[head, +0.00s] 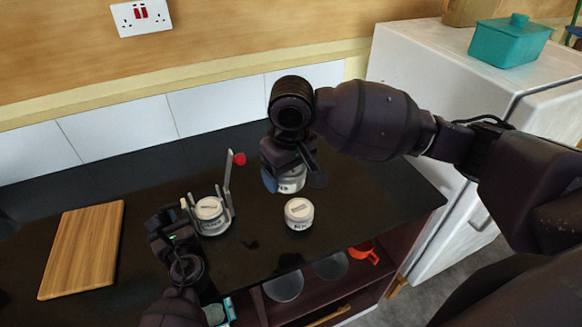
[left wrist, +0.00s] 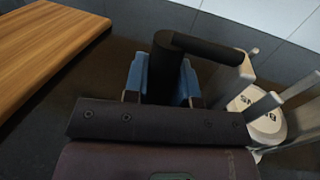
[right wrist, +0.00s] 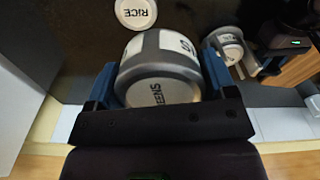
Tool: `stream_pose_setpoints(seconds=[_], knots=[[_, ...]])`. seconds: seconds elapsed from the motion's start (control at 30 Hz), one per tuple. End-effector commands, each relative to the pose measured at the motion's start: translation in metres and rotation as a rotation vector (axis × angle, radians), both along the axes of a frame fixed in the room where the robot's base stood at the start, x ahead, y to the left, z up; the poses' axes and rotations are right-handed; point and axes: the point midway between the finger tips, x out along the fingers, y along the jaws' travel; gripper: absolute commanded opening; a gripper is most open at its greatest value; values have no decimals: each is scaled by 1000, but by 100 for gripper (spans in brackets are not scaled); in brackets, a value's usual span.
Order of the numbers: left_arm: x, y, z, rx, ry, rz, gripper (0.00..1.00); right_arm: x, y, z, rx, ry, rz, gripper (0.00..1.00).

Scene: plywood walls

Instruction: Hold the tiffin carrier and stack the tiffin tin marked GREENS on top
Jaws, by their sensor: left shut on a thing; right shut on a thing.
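The tiffin carrier (head: 228,192) stands on the dark counter with a pale tin (head: 210,208) in it; its upright metal arm ends in a red knob. It also shows in the left wrist view (left wrist: 248,75). My left gripper (head: 178,222) is shut on the carrier's black side handle (left wrist: 165,70). The GREENS tin (right wrist: 160,80), silver with a white label, is between the blue fingers of my right gripper (right wrist: 158,75), which is shut on it. In the head view this tin (head: 292,181) is right of the carrier and partly hidden by the gripper; it appears raised.
A tin marked RICE (right wrist: 135,12) stands on the counter (head: 340,190), right of the carrier in the head view (head: 298,213). A wooden board (head: 82,250) lies at the left. A white fridge (head: 415,80) bears a teal box (head: 508,42). Below is an open shelf with bowls.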

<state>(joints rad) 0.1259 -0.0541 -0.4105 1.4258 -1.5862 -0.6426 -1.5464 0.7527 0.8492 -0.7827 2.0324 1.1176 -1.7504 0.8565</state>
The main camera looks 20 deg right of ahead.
Motion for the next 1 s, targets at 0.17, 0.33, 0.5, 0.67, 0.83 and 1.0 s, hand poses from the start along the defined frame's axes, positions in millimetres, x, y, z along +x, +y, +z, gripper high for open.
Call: stream_pose_setpoints(seconds=[0.17,0.33,0.5,0.67,0.83,1.0], knots=[[0,0,0,-1,0,-1,0,3,32,-6,-2,4,291,47],[0,0,0,-1,0,-1,0,6,63,-11,-6,10,575,47],[0,0,0,-1,0,-1,0,7,94,-14,-15,16,859,47],[0,0,0,-1,0,0,0,9,125,-16,-25,18,1119,47],[0,0,1,-1,-1,0,0,34,154,-33,-39,29,1255,47],[0,0,1,-1,-1,0,0,66,166,-45,-50,35,1287,47]])
